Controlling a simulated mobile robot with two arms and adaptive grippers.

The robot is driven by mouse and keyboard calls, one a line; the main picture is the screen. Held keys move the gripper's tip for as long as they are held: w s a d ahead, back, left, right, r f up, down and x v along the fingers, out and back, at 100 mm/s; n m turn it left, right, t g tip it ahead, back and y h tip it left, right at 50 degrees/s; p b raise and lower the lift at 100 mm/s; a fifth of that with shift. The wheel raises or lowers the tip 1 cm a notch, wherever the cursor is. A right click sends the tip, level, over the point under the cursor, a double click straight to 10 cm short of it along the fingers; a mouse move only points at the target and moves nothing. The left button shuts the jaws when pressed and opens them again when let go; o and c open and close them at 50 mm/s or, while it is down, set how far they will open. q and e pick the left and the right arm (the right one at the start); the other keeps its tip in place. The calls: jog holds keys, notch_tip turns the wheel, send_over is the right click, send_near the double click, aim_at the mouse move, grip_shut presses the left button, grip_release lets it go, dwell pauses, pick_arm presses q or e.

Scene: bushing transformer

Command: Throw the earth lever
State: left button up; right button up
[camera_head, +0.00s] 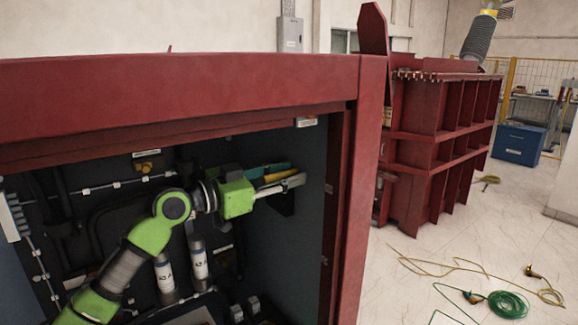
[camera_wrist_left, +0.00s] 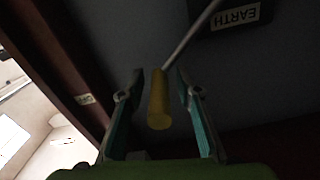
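The earth lever has a yellow handle (camera_wrist_left: 159,102) on a thin grey rod. The rod runs up to a dark box with an upside-down "EARTH" label (camera_wrist_left: 235,17). My left gripper (camera_wrist_left: 159,74) is open, with one finger on each side of the handle and a visible gap on both sides. In the head view my left gripper (camera_head: 292,174) is inside the red cabinet, close to its right inner wall. The yellow handle (camera_head: 280,174) shows between its fingers there. The rod and box are mostly hidden in that view. My right gripper is not in view.
The red cabinet frame (camera_head: 180,95) surrounds the opening above, and its right post (camera_head: 357,190) stands beside my gripper. Pipes and grey-white cylinders (camera_head: 198,258) are inside, below my arm. Outside, a red ribbed tank (camera_head: 440,150) and a green cable (camera_head: 507,304) are on the right.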

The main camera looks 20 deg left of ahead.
pick_arm(q)
jog(key=shift+w+d, duration=0.2)
jog(key=shift+w, duration=0.1)
grip_shut()
jog(key=shift+d+f, duration=0.1)
